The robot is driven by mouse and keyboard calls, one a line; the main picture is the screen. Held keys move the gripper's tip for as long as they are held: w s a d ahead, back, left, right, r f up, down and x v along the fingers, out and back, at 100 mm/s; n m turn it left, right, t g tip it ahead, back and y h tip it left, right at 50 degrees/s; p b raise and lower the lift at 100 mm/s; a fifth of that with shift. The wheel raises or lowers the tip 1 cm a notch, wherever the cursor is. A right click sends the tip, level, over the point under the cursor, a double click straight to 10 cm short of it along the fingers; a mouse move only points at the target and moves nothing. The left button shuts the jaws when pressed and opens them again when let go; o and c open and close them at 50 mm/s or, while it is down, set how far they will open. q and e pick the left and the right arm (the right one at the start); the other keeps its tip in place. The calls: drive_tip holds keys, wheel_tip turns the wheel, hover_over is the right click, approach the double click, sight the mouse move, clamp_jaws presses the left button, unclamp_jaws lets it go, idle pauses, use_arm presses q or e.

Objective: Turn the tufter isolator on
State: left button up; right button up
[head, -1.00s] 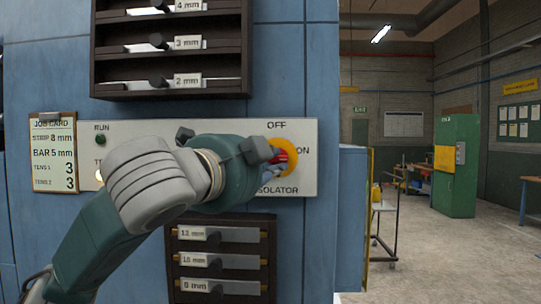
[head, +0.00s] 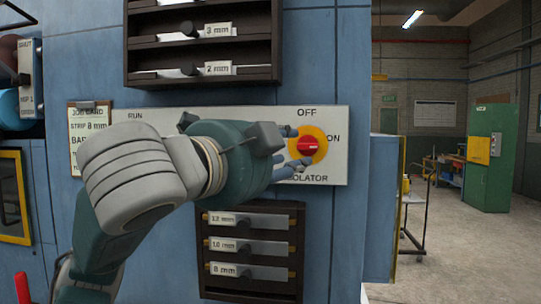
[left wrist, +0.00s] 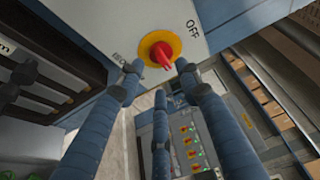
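The tufter isolator is a red rotary knob (head: 308,146) on a yellow disc, on a pale panel (head: 335,118) marked OFF above, ON at right and ISOLATOR below. The knob's grip lies level, pointing toward ON. My left gripper (head: 296,148) is open just left of the knob, with its blue fingertips near the disc's left edge. In the left wrist view the red knob (left wrist: 160,56) shows between the spread fingertips (left wrist: 158,72), which look empty. Whether a fingertip touches the disc is unclear. My right gripper is not in view.
A dark rack (head: 266,70) with labelled gauges is above the panel, and another rack (head: 295,225) is below it. A job card (head: 85,112) hangs at left, partly behind my arm. Open floor, a trolley (head: 412,222) and a green cabinet (head: 490,165) are at right.

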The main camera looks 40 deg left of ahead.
use_arm(q)
drive_tip(key=s+d, duration=0.1)
drive_tip(key=s, duration=0.5)
drive_tip(key=shift+s, duration=0.25)
